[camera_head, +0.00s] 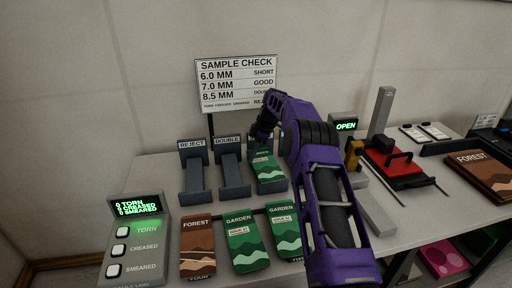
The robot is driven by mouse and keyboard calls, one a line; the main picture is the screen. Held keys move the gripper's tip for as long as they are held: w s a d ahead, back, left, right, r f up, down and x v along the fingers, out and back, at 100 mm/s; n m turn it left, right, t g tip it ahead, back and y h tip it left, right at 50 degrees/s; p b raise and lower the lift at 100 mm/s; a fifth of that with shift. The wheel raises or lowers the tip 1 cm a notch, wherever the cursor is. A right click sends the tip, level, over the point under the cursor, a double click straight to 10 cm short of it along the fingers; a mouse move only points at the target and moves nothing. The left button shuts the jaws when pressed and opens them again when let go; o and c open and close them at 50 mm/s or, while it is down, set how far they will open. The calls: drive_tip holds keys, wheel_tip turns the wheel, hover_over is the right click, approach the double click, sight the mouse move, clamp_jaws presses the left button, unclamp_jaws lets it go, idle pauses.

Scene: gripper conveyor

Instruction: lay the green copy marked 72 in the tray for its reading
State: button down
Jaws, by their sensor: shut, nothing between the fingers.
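My gripper (261,151) is at the third tray, above a green copy (270,179). The fingers are small and dark here. The green copy lies in that tray; my gripper covers its upper part and the tray's sign, so I cannot read its number. Two more green GARDEN copies, a left one (246,253) and a right one (285,240), lie at the front; their issue labels are too small to read surely. The REJECT tray (195,181) and DOUBLE tray (232,178) look empty. The sample sign (238,84) lists 6.0 MM SHORT, 7.0 MM GOOD and 8.5 MM, its word partly hidden.
A brown FOREST copy (197,246) lies beside the green ones. A console (137,240) with TORN, CREASED and SMEARED buttons stands at the left. A red-based device (398,176) stands right of my arm near an OPEN display (345,126). Brown copies (482,174) lie far right.

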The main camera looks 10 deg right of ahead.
sight(265, 163)
drive_tip(key=shift+x, duration=1.2)
drive_tip(key=shift+s+d+b, duration=0.25)
drive_tip(key=shift+d+b, duration=0.1)
drive_tip(key=shift+d, duration=0.8)
drive_tip(key=shift+a, duration=0.1)
